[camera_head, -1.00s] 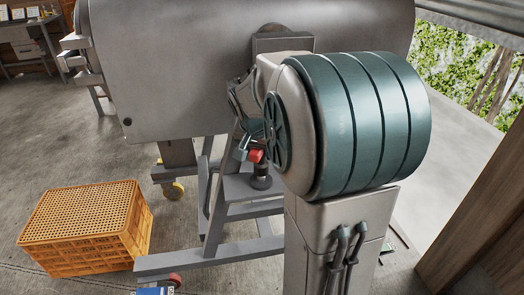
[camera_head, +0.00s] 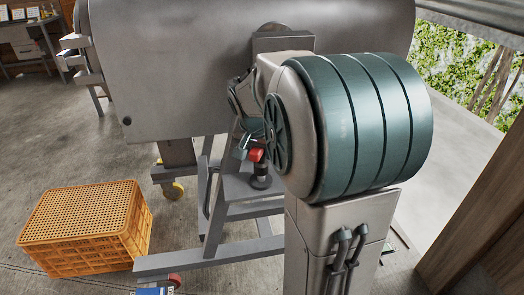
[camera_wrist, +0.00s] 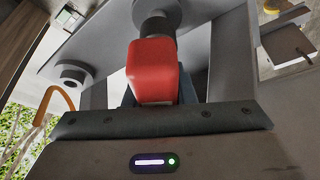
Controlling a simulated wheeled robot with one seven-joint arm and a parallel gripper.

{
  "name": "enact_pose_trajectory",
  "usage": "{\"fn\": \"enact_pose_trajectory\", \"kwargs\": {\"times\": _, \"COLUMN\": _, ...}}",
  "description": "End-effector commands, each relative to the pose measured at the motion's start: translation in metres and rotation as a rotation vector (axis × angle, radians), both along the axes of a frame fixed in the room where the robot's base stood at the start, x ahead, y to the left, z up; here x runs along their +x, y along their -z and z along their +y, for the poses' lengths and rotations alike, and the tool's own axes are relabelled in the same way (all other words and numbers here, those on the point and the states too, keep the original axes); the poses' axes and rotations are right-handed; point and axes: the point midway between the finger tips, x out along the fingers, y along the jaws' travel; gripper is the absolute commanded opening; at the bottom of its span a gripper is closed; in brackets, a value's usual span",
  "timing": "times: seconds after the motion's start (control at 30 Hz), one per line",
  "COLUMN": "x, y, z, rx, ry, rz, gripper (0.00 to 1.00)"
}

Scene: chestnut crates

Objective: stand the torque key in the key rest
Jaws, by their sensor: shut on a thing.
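The torque key (camera_head: 256,155) has a red grip, seen in the head view beside the large drum, above a dark round stub. In the wrist view the red grip of the key (camera_wrist: 152,70) fills the middle, and a dark shaft runs from it toward a grey round collar (camera_wrist: 155,10), which looks like the key rest. The dark round stub, likely the same rest (camera_head: 261,180), stands on a grey ledge. My gripper (camera_wrist: 155,98) is shut on the red grip; its fingers are mostly hidden behind it. I cannot tell how deep the shaft sits in the collar.
A second grey round collar (camera_wrist: 73,74) stands on the grey ledge. An orange crate (camera_head: 90,222) is on the floor at left. A large grey drum (camera_head: 240,65) on a wheeled frame (camera_head: 210,262) rises close behind the ledge. Open floor lies at far left.

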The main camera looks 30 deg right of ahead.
Motion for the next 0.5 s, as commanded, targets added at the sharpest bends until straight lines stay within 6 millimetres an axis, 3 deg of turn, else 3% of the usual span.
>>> {"fn": "enact_pose_trajectory", "kwargs": {"times": 0.5, "x": 0.000, "y": 0.012, "z": 0.000, "rx": 0.000, "ry": 0.000, "rz": -0.001, "gripper": 0.00}}
